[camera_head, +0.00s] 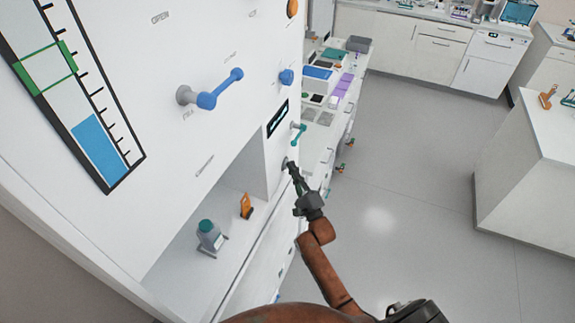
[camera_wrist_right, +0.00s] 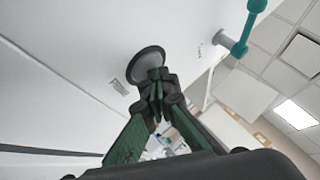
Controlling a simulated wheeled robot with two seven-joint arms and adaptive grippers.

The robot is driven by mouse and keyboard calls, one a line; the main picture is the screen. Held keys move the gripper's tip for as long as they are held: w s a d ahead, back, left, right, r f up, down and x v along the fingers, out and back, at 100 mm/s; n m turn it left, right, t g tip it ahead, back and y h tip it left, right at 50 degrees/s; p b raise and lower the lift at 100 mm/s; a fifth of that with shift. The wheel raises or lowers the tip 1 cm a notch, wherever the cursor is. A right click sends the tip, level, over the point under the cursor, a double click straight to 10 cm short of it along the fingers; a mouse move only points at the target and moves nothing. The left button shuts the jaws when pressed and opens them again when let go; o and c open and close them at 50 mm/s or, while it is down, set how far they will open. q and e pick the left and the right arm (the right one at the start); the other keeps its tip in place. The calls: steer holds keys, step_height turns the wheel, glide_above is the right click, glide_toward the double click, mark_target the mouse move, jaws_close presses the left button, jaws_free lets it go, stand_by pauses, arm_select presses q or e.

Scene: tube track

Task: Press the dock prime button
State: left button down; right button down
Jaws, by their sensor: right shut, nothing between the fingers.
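A round button with a dark rim (camera_wrist_right: 147,62) sits on the white panel in the right wrist view, with a small unreadable label beside it; I take it for the dock prime button. In the head view the button (camera_head: 284,162) is small and partly hidden by my gripper. My right gripper (camera_head: 289,166) is shut and empty, its fingertips right at the button. In the right wrist view the closed fingertips (camera_wrist_right: 155,78) overlap the button's lower edge. I cannot tell whether they touch it or whether it is pushed in. My left gripper is not in view.
A teal lever (camera_head: 299,133) sticks out of the panel close to the gripper. A dark display (camera_head: 278,118), blue knob (camera_head: 287,77) and blue lever (camera_head: 214,93) are higher up. Floor at right is clear.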

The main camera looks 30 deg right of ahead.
stand_by(0.3)
steer(key=shift+s+d+p, duration=0.35)
steer(key=shift+s+d, duration=0.25)
steer(key=shift+s, duration=0.15)
steer(key=s+d+p, duration=0.1)
steer(key=s+d, duration=0.2)
steer(key=shift+s+d, duration=0.1)
steer(key=shift+s, duration=0.3)
stand_by(1.8)
